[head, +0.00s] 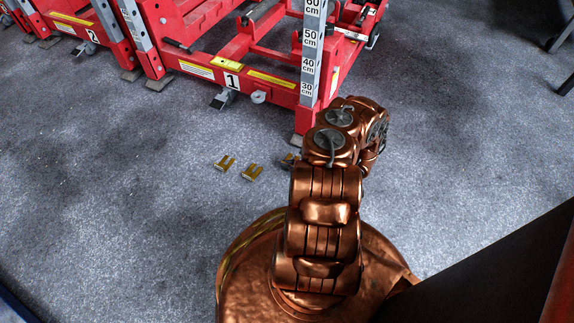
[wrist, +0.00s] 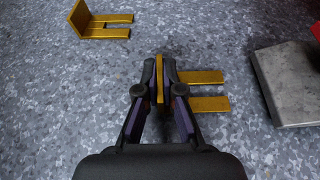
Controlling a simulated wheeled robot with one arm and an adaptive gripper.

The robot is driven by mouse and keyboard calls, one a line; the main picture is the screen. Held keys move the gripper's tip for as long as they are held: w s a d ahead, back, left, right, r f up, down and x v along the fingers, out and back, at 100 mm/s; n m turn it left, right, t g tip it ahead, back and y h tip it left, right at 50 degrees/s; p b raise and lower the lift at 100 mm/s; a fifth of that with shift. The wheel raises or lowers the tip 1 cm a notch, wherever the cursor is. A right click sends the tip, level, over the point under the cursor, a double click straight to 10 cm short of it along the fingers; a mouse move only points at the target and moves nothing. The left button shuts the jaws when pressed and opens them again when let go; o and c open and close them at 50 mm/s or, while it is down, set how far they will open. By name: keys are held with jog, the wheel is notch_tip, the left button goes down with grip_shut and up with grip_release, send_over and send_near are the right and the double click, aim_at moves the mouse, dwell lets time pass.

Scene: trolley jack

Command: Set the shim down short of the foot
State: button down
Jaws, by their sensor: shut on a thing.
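In the wrist view my gripper (wrist: 160,80) is shut on the upright plate of a yellow forked shim (wrist: 208,77). The shim's two prongs point right, toward a grey foot plate (wrist: 292,85), with a gap between. I cannot tell whether the shim touches the floor. In the head view a partly hidden yellow piece (head: 289,159) beside my arm appears to be this shim. The foot (head: 297,140) stands under the red post there, partly covered by my arm. My gripper is hidden in the head view.
Two more yellow shims, one farther left (head: 225,163) and one nearer (head: 252,174), lie on the grey floor. One shows in the wrist view (wrist: 101,24). The red jack frame (head: 225,68) stands behind, with a height scale (head: 308,62) on its post. Floor at left is clear.

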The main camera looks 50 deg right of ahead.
jog(key=c, duration=1.3)
grip_release()
jog(key=shift+f, duration=0.1)
